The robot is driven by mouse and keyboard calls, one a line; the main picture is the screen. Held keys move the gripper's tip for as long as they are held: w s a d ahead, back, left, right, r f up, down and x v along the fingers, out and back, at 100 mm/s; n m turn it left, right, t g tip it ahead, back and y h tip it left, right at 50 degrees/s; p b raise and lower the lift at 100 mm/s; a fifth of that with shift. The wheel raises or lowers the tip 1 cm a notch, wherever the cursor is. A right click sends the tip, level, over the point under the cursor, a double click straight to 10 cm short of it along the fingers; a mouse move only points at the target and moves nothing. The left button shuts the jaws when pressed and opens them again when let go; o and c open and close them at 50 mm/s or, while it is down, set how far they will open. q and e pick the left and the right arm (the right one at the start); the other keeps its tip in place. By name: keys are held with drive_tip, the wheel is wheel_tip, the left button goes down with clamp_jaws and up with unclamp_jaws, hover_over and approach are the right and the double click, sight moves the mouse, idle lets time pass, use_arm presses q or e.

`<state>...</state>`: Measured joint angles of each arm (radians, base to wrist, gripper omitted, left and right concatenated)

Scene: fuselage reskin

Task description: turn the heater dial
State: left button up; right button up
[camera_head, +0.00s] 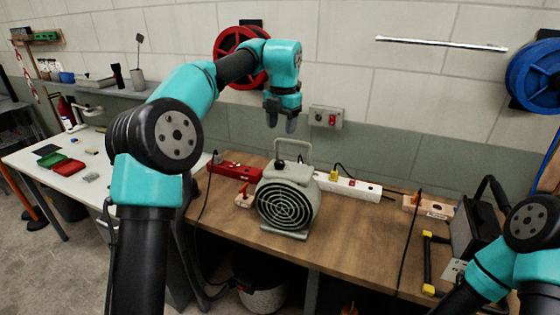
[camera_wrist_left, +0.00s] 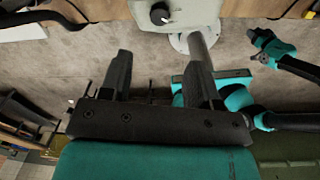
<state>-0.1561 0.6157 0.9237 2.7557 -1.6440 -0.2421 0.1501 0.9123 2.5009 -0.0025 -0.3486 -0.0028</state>
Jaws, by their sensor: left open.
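The grey heater (camera_head: 287,200) stands upright on the wooden bench, with a round grille on its front and a handle on top. Its dark dial (camera_head: 280,164) is on the top. In the left wrist view the heater (camera_wrist_left: 188,12) is cut off at the top edge, and the dial (camera_wrist_left: 160,14) shows as a black knob. My left gripper (camera_head: 281,123) is open and empty, above the heater and apart from it. Its fingers (camera_wrist_left: 158,75) are spread in the wrist view. My right arm is at the lower right; its jaws cannot be made out clearly.
A white power strip (camera_head: 346,185) and a red strip (camera_head: 234,171) lie behind the heater. A socket box (camera_head: 326,118) is on the wall behind. A yellow-ended tool (camera_head: 430,262) lies at the bench's right. The bench between it and the heater is mostly clear.

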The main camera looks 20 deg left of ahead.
sight(280, 161)
use_arm(q)
drive_tip(key=f, duration=1.2)
drive_tip(key=shift+a+f, duration=0.15)
drive_tip(key=shift+a, duration=0.1)
drive_tip(key=shift+c, duration=0.3)
drive_tip(key=c, duration=0.9)
drive_tip(key=shift+o, duration=0.2)
drive_tip(key=shift+w+n, duration=0.1)
drive_tip(key=shift+n, duration=2.4)
drive_tip(key=o, duration=0.9)
